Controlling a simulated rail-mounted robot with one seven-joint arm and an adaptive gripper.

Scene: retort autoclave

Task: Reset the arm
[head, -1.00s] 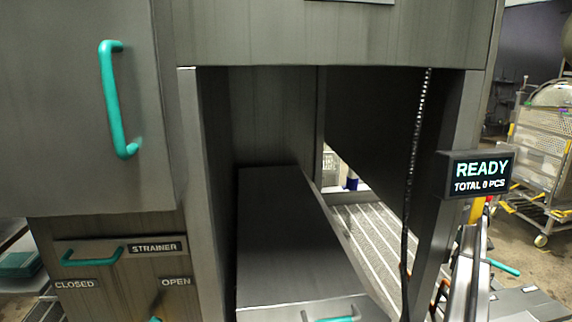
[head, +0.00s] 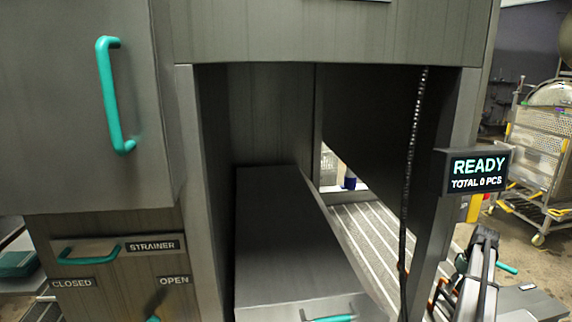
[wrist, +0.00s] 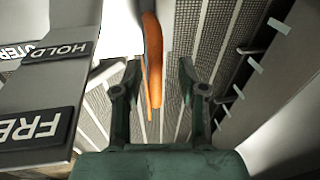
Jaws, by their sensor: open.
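My gripper (wrist: 158,66) is open in the wrist view. Its two dark fingers stand apart with nothing between their tips that I can tell is held. A long orange piece (wrist: 154,60) shows between and beyond the fingers; I cannot tell whether it touches them. In the head view, a grey and black jointed piece at the lower right appears to be part of my arm; the fingers cannot be made out there.
The dark machine has a door with a teal handle (head: 114,95), a STRAINER panel (head: 153,246) and a READY display (head: 478,170). A chain (head: 409,170) hangs in its opening. A wire-sided cart (head: 535,150) stands at right. The wrist view shows a HOLD label (wrist: 70,48) at left.

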